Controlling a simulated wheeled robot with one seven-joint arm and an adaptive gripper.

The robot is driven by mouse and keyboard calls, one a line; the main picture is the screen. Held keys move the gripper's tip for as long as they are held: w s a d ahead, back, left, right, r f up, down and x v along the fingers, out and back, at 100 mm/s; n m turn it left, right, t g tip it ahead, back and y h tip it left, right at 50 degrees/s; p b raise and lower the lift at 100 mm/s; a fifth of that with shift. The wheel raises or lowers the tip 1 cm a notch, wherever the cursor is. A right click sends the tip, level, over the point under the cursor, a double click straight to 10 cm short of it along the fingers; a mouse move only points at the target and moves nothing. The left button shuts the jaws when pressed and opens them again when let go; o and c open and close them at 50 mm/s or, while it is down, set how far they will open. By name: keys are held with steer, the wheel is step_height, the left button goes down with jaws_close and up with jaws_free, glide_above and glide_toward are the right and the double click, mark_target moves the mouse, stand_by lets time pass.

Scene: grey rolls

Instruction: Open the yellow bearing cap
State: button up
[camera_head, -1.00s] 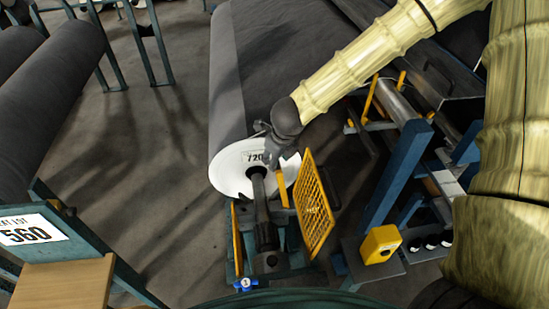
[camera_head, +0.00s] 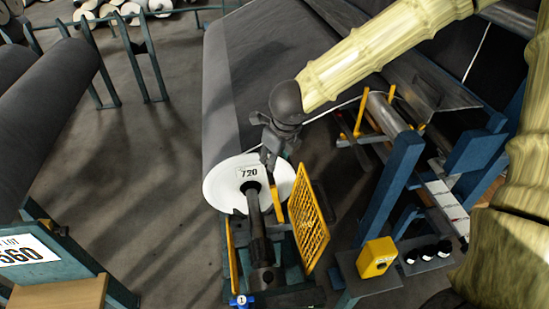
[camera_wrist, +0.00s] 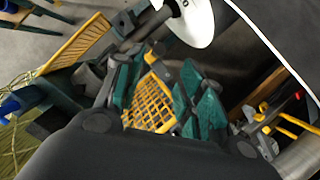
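A narrow yellow upright piece (camera_head: 278,204), which looks like the bearing cap, stands beside the dark shaft (camera_head: 257,220) at the end of the roll marked 720. My gripper (camera_head: 271,168) is just above it, in front of the white roll end (camera_head: 222,186); whether they touch is unclear. In the wrist view my gripper (camera_wrist: 158,95) has its two teal-padded fingers apart. A yellow bar (camera_wrist: 150,58) and yellow mesh show in the gap, with nothing clearly held. The bearing seat is partly hidden.
A yellow mesh guard (camera_head: 307,220) stands close on the right of the shaft. A yellow box (camera_head: 377,257) and blue posts (camera_head: 392,185) are farther right. A large dark roll (camera_head: 50,115) lies at left. Grey floor (camera_head: 150,190) is clear between.

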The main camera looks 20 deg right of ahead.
steer(key=shift+w, duration=0.1)
steer(key=c, duration=0.6)
steer(key=shift+w+h, duration=0.25)
steer(key=shift+h, duration=0.05)
jaws_close()
steer(key=w+h, duration=0.1)
steer(key=w+a+m+h, duration=0.1)
steer(key=w+m+g+h, duration=0.1)
steer(key=shift+a+f, duration=0.25)
steer(key=shift+f, duration=0.1)
steer(key=s+a+m+g+h, duration=0.25)
steer(key=a+h, duration=0.45)
steer(key=a, duration=0.8)
steer(key=d+r+p+x, duration=0.1)
steer(key=p+x, duration=0.3)
steer(key=x, duration=0.9)
steer(key=shift+w+d+r, duration=0.25)
steer(key=shift+r, duration=0.2)
